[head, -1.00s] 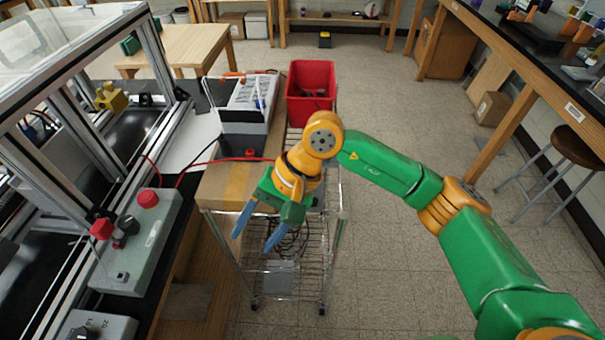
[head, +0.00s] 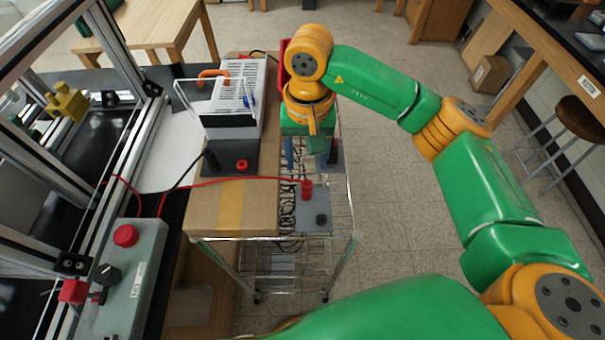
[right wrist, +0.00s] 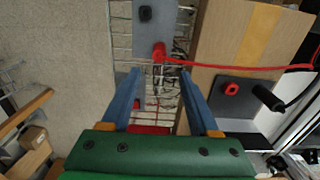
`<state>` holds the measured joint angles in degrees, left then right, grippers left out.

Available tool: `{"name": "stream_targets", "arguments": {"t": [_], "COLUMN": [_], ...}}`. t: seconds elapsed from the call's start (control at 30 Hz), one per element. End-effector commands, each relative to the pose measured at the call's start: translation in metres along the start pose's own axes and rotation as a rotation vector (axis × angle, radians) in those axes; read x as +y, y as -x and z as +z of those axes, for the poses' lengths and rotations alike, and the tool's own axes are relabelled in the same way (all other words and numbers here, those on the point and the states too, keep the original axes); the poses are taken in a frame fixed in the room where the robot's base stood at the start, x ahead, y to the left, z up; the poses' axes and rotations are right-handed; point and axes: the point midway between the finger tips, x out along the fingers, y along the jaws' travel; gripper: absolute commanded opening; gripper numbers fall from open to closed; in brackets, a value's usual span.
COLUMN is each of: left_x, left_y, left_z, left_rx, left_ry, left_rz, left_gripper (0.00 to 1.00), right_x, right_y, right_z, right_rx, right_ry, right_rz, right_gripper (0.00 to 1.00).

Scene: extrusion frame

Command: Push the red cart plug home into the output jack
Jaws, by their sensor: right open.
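The red cart plug (head: 307,188) stands on a grey panel (head: 290,222) at the cart's side, with a red cable running left from it. It also shows in the right wrist view (right wrist: 159,52), just beyond the fingertips. How deep it sits, and the jack under it, I cannot tell. My right gripper (head: 311,160) points down past the plug's far side. Its blue fingers are apart, with nothing between them (right wrist: 161,76). A black jack (head: 321,219) is on the same grey panel. My left gripper is out of view.
A dark panel with a red socket (head: 241,165) and a black plug (head: 210,158) lies on the cardboard-coloured box (head: 215,210). A grey box with a red button (head: 125,236) stands at left beside the metal frame. The wire cart (head: 345,215) has free floor to its right.

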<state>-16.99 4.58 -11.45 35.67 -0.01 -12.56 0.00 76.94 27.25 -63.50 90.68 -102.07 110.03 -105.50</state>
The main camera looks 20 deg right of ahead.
Motion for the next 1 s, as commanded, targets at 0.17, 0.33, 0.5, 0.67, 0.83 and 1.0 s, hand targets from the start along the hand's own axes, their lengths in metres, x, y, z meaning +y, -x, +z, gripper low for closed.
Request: {"name": "stream_targets", "arguments": {"t": [0.17,0.33,0.5,0.67,0.83,1.0], "left_x": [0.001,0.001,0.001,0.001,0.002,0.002], "left_y": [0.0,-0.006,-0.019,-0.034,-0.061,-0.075], "left_z": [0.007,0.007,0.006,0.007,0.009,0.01], "left_rx": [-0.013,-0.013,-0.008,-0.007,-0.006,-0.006], "left_ry": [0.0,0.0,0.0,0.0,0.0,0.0], "left_rz": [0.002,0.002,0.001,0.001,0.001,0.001], "left_gripper": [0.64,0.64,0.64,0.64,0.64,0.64], "right_x": [0.0,0.0,0.0,0.0,0.0,-0.001], "right_y": [-0.001,-0.008,-0.028,-0.052,-0.08,-0.092], "right_z": [0.0,0.0,0.001,0.001,0.0,0.0], "right_rx": [0.0,0.0,-0.002,-0.002,0.001,0.0], "right_ry": [0.0,0.0,0.0,0.0,0.0,0.0], "right_rz": [-0.001,-0.001,-0.001,0.0,-0.001,-0.001], "right_gripper": [0.61,0.61,0.61,0.61,0.61,0.61]}}
